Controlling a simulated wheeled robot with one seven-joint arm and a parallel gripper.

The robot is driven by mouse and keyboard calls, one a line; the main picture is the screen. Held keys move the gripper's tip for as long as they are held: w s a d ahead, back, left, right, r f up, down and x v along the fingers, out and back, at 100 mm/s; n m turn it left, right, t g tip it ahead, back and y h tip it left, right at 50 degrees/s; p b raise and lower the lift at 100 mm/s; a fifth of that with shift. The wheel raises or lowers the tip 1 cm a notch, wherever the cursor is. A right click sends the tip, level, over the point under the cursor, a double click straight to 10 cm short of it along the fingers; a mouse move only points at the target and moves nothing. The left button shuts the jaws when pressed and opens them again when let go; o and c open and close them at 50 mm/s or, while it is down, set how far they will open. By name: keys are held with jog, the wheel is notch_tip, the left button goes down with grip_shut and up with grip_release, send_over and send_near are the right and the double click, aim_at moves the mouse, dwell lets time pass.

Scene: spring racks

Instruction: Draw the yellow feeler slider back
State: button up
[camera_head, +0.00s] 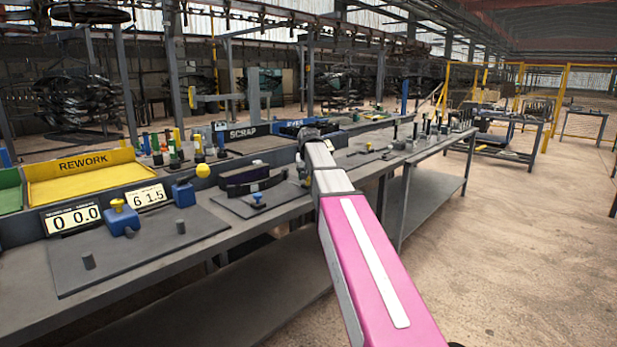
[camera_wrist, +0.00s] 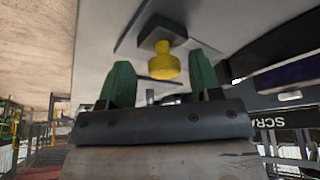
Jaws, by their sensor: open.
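A yellow knob (camera_wrist: 164,62), which looks like the feeler slider's, sits on a dark block (camera_wrist: 162,35) above a grey plate in the wrist view. My gripper (camera_wrist: 160,66) is open, with one green fingertip on each side of the knob in the picture. Gaps show between the knob and both fingers; I cannot tell how far beyond the tips it lies. In the camera_head view my arm reaches over the bench, and its end hides that spot, so I cannot make out the fingers or this knob there.
A yellow REWORK tray (camera_head: 85,190) sits behind.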

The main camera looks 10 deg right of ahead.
jog(key=v, duration=1)
jog(key=shift+s+r, duration=0.2)
jog(key=shift+r, duration=0.1)
jog(key=shift+a, duration=0.1)
